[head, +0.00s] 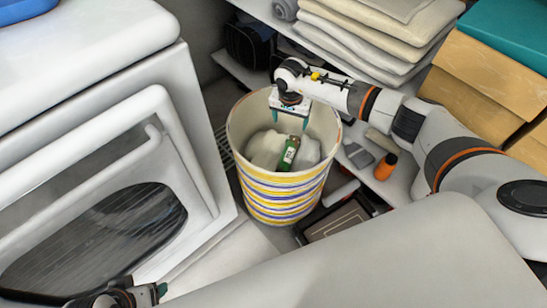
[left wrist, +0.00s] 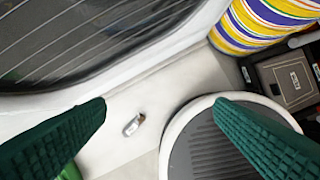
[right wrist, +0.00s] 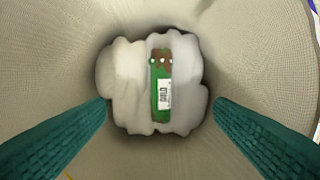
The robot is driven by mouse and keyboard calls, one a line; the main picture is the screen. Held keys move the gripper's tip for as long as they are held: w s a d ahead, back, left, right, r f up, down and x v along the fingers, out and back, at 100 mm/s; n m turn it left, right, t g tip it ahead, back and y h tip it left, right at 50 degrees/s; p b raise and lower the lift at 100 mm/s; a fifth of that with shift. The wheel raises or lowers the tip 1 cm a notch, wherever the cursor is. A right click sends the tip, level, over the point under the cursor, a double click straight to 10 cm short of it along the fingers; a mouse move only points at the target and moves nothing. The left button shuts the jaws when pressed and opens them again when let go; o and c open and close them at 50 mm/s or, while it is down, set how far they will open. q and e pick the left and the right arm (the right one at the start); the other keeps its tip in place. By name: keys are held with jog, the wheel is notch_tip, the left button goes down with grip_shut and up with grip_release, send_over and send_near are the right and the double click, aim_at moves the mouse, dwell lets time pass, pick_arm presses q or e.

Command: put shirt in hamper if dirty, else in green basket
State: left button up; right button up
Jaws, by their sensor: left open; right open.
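The hamper (head: 278,192) is a round bin with a cream rim and yellow, blue and white stripes. Inside lies a crumpled whitish cloth (right wrist: 125,85), perhaps the shirt; I cannot tell if it is dirty. On it lies a narrow green item (right wrist: 161,115) with a brown end and a white label; it also shows in the head view (head: 288,154). My right gripper (head: 290,121) is open and empty, pointing down into the hamper mouth above these. My left gripper (left wrist: 160,105) is open and empty, low by the washer. No green basket is clearly visible; a bright green bit (left wrist: 70,172) shows at the left wrist view's bottom edge.
A white front-loading machine (head: 165,130) stands left of the hamper. Shelves behind hold folded cloths (head: 365,35) and cardboard boxes (head: 490,75). An orange-capped bottle (head: 385,167) is right of the hamper. A small silver item (left wrist: 133,124) lies on the pale floor.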

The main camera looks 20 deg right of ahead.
pick_arm(q)
jog(key=p+x, duration=0.2)
jog(key=x, duration=0.4)
pick_arm(e)
notch_tip(320, 180, up, 12)
jog(key=s+a, duration=0.1)
jog(key=shift+f, duration=0.15)
pick_arm(q)
jog(key=shift+s+d+f, duration=0.1)
jog(key=shift+s+f, duration=0.05)
jog(key=shift+s, duration=0.1)
pick_arm(e)
jog(key=shift+s+f, duration=0.1)
